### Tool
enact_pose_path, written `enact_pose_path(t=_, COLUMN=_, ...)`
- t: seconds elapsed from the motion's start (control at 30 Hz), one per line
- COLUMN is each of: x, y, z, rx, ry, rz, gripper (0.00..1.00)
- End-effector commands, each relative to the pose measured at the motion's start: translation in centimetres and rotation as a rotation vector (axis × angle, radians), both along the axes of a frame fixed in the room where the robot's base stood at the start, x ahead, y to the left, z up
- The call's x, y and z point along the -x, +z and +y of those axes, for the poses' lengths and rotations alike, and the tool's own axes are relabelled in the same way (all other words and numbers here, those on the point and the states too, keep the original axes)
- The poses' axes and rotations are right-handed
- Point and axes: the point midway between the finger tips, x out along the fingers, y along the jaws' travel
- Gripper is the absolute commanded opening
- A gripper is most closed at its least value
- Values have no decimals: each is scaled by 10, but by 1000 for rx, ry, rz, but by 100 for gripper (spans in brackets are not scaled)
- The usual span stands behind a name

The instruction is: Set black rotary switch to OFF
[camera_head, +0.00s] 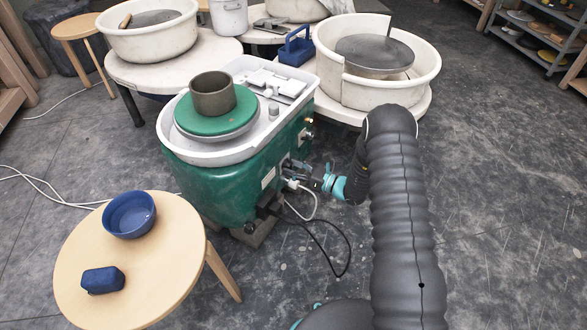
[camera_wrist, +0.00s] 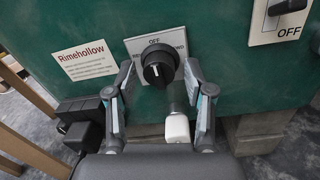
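The black rotary switch (camera_wrist: 158,68) is a round knob on a pale label plate (camera_wrist: 141,47) on the green wheel body (camera_wrist: 210,30). OFF is printed at the top of the plate. A small white mark on the knob looks roughly upright, towards OFF; its exact angle is hard to read. My gripper (camera_wrist: 159,70) is open, one finger on each side of the knob, with visible gaps between. In the head view my gripper (camera_head: 306,176) is at the right side of the green pottery wheel (camera_head: 222,185), and the switch cannot be made out there.
A white plug (camera_wrist: 177,128) and its lead hang just below the knob. Another switch plate (camera_wrist: 279,22) marked OFF is at upper right. Black boxes (camera_wrist: 85,120) sit at lower left. A black cable (camera_head: 335,240) loops on the floor. A stool (camera_head: 150,275) stands at the left.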

Motion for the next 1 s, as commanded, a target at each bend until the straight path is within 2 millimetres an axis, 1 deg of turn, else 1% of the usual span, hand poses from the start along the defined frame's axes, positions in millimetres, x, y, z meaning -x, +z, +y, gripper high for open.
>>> enact_pose_path(t=0.27, x=0, y=0, z=0, rx=0, ry=0, rz=0, gripper=59)
enact_pose_path(t=0.37, x=1, y=0, z=-4, rx=0, ry=-1, rz=0, gripper=59)
enact_pose_path(t=0.43, x=4, y=0, z=-10, rx=1, ry=-2, rz=1, gripper=59)
enact_pose_path(t=0.57, x=12, y=0, z=-30, rx=0, ry=-3, rz=0, gripper=59)
enact_pose_path(t=0.8, x=31, y=-1, z=-74, rx=1, ry=-4, rz=0, gripper=59)
enact_pose_path(t=1.0, x=43, y=-1, z=-100, rx=-1, ry=-2, rz=0, gripper=59)
